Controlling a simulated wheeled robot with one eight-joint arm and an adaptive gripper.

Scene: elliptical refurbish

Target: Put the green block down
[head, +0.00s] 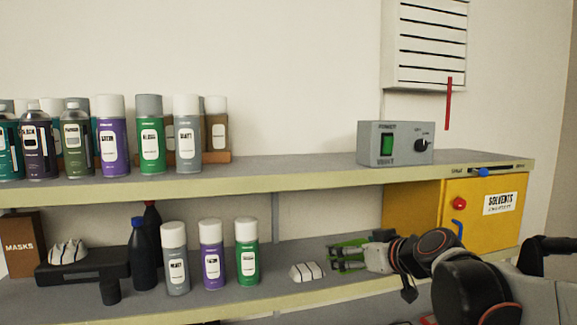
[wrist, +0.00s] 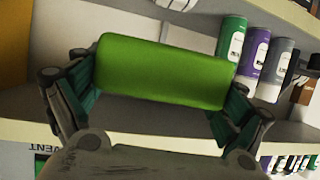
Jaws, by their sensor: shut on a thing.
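My gripper (head: 348,256) reaches over the lower shelf from the right in the head view. It is shut on a green block (wrist: 165,72), which fills the middle of the wrist view between the two fingers. In the head view only thin green edges of the block (head: 352,242) show around the fingers. The block sits close above the lower shelf (head: 300,290); whether it touches the shelf cannot be told.
Spray cans, the nearest a green one (head: 247,252), stand further left. A yellow solvents cabinet (head: 490,215) stands behind on the right. The upper shelf (head: 300,171) runs overhead with a grey control box (head: 395,143).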

